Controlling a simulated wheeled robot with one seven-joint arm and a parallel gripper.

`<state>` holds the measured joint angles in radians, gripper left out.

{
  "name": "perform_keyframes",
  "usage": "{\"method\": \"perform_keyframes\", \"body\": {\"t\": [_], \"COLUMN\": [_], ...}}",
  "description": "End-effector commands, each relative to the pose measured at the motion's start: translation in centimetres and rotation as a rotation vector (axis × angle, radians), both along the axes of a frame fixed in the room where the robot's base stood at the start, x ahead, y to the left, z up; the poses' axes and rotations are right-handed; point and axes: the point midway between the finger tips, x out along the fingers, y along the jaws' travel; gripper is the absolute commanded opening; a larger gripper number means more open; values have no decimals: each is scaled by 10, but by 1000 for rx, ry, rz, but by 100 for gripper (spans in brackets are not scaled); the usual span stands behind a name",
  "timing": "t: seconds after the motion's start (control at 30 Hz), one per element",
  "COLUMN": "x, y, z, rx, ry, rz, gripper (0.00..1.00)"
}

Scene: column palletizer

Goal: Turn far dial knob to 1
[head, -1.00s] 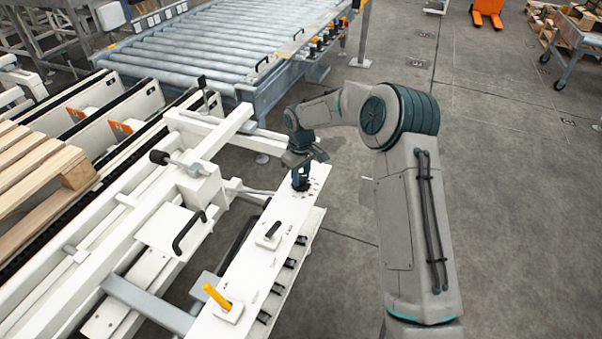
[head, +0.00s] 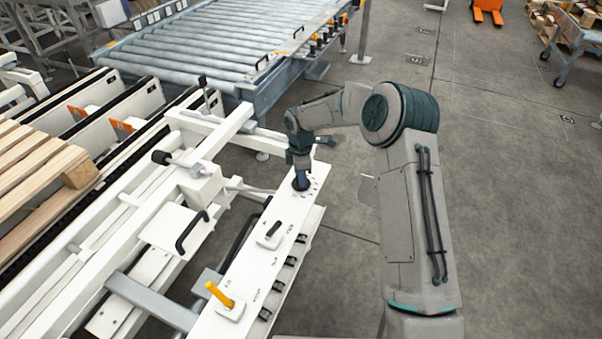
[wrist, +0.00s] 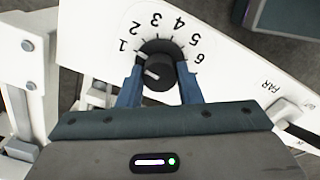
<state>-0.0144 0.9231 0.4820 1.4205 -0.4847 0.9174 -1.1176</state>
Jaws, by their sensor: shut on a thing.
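The far dial knob (wrist: 160,72) is black and round, on a white panel with printed numbers 1 to 6 around it. In the wrist view the 1 is at the upper left of the dial and the 6 at the right. A white line on the knob points left and slightly up, toward the side of the 1; I cannot tell its exact setting. My gripper (wrist: 160,88) is shut on the knob, with a blue finger on each side. In the head view my gripper (head: 301,182) is at the panel's far end and mostly hides the knob.
The white panel (head: 262,262) also carries a black switch (head: 272,231) and a yellow-orange lever (head: 219,295) nearer to me. A black-handled plate (head: 172,232) and white machine frame lie left. A roller conveyor (head: 200,50) stands behind. Open floor lies right.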

Motion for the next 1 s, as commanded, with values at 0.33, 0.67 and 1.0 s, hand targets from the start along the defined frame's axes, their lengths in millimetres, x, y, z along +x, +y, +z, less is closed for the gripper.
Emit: {"method": "perform_keyframes", "body": {"t": [0.33, 0.67, 1.0], "x": [1, 1, 1], "y": [0, 0, 0], "z": [1, 1, 1], "rx": [2, 1, 1], "ry": [-4, -4, -3], "rz": [140, 166, 165], "gripper": [9, 9, 54]}}
